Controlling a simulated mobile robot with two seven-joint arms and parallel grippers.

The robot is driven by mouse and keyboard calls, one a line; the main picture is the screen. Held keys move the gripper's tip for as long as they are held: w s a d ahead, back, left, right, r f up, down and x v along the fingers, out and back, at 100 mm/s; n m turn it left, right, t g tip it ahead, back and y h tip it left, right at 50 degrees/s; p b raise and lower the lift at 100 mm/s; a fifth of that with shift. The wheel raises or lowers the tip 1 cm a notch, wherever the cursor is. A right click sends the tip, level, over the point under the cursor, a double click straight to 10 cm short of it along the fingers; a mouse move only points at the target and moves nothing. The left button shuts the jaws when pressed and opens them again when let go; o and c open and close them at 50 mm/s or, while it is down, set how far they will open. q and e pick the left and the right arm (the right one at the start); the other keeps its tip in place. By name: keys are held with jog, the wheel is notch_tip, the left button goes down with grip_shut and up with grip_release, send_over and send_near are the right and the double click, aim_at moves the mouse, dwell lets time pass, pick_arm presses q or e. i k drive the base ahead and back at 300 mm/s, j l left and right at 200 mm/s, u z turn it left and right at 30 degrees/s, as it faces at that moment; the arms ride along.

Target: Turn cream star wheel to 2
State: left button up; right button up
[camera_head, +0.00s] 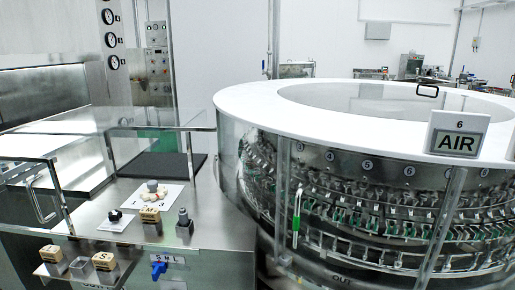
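The cream star wheel (152,187) is a small lobed knob with a greyish top. It sits on a white label plate (172,194) on the steel bench at the left. Dark marks on the plate lie around the wheel, but they are too small to read surely, so I cannot tell which number it points to. A tan block (150,215) stands just in front of the plate and may cover part of it. Neither of my grippers shows in this view, and nothing touches the wheel.
A black knob (115,214) and a grey post (184,222) flank the tan block. A blue valve handle (158,270) is on the bench's front face. A clear guard (160,118) stands behind the wheel. The large round washer (235,102) fills the right.

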aim_at(153, 192)
jog(key=u, duration=1.55)
jog(key=i+j+z, duration=0.35)
jog(key=j, duration=0.25)
jog(key=i+j+z, duration=0.15)
jog(key=i+j, duration=0.15)
jog(key=i+j+z, duration=0.2)
jog(key=j, duration=0.15)
jog(key=i+j+z, duration=0.15)
jog(key=j, duration=0.25)
